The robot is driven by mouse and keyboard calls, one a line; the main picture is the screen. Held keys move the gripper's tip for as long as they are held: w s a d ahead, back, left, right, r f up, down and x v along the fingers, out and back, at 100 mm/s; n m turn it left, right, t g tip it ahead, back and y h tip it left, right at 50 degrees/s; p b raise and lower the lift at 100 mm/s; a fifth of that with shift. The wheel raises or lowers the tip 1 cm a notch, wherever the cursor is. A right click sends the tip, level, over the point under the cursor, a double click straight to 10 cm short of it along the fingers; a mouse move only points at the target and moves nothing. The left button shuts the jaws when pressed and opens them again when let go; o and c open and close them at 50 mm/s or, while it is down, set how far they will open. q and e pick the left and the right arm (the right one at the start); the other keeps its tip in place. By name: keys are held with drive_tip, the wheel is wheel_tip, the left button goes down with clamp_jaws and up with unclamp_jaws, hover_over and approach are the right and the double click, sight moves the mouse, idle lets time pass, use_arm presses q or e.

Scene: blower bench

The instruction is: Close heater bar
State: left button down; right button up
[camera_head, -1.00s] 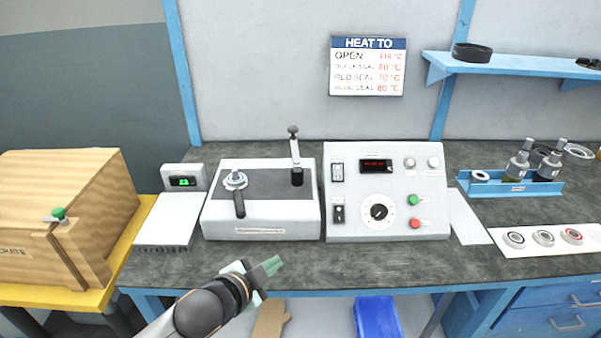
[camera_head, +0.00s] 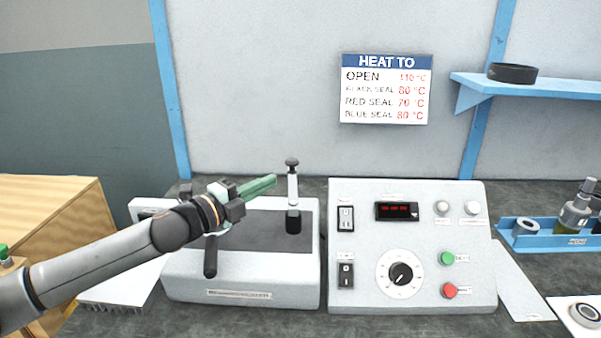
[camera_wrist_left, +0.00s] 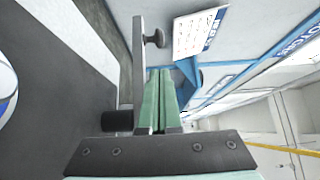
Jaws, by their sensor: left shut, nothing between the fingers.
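The heater bar (camera_head: 293,190) stands upright at the right rear of the heater unit's dark top plate, with a dark knob at its top and a black base block (camera_head: 293,222). My left gripper (camera_head: 272,182) is shut and empty, its green fingers pointing at the bar from the left, near its upper part. In the left wrist view the bar (camera_wrist_left: 138,60) and its knob (camera_wrist_left: 155,39) show close beside the shut fingers (camera_wrist_left: 160,75); I cannot tell whether they touch. My forearm hides part of the heater unit (camera_head: 240,285). My right gripper is out of view.
The control box (camera_head: 420,275) with a dial, switches and buttons stands just right of the heater unit. A finned block (camera_head: 125,285) and a wooden crate (camera_head: 60,220) are at left. A blue tray (camera_head: 545,240) is at right. The space above the bar is free.

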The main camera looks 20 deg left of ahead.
sight(295, 179)
use_arm(q)
drive_tip(key=shift+w+d+r, duration=0.2)
drive_tip(key=shift+w+d, duration=0.05)
drive_tip(key=shift+w, duration=0.15)
drive_tip(key=x, duration=0.8)
drive_tip(key=shift+w+d+f+p, duration=0.1)
drive_tip(key=shift+w+p, duration=0.1)
drive_tip(key=shift+p, duration=0.1)
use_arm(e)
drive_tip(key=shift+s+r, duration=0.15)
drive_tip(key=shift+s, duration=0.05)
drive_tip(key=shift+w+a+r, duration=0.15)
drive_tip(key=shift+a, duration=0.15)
use_arm(q)
drive_tip(key=shift+y, duration=0.3)
drive_tip(key=shift+n, duration=0.3)
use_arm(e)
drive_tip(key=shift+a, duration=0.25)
